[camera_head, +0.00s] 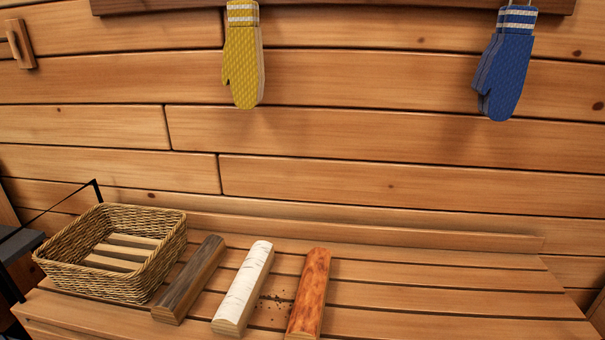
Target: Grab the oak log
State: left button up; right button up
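Three split logs lie side by side on the slatted wooden bench (420,297), running away from me. The left one has dark grey-brown bark and looks like the oak log (190,278). It lies just right of the wicker basket, close to its wall. The middle one is a white-barked birch log (244,287). The right one is a log with orange-red bark (310,292). Neither of my grippers is in view.
The wicker basket (160,262) stands at the bench's left; slats show inside. Dark crumbs lie between the birch and orange-red logs. The bench right of the logs is clear. A yellow mitten (243,60) and a blue mitten (504,75) hang on the log wall behind.

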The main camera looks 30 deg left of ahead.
aim_at(173, 306)
jog(key=u, duration=1.65)
